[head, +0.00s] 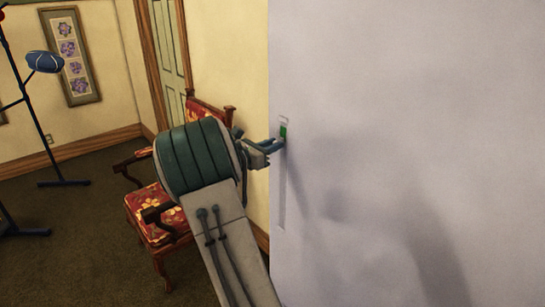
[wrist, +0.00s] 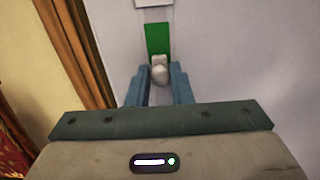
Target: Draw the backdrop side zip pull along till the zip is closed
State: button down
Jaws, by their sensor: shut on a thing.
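The pale backdrop panel (head: 400,120) fills the right of the head view. A narrow vertical zip track (head: 282,195) runs along its left side. A green patch (head: 283,130) lies near the track's upper end, and the wrist view shows it too (wrist: 157,38). My gripper (head: 278,144) is at the panel, near the top of the track. In the wrist view its blue fingers (wrist: 159,82) are shut on the pull, one on each side. In the head view the fingers hide the pull.
A red floral armchair (head: 160,215) stands left of the panel, behind my arm. A dark coat stand with a blue cap (head: 45,62) is at the far left. A pale green door (head: 170,50) is in the back wall.

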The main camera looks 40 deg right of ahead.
jog(key=shift+r+p, duration=0.85)
jog(key=shift+r, duration=1.45)
jog(key=c, duration=1.3)
grip_release()
jog(key=shift+a, duration=0.1)
jog(key=a+b, duration=0.1)
jog(key=a, duration=0.3)
jog(key=a+b, duration=0.1)
jog(key=a, duration=0.4)
jog(key=s+a+b, duration=0.1)
jog(key=a, duration=0.3)
jog(key=shift+a, duration=0.35)
jog(key=shift+s, duration=0.1)
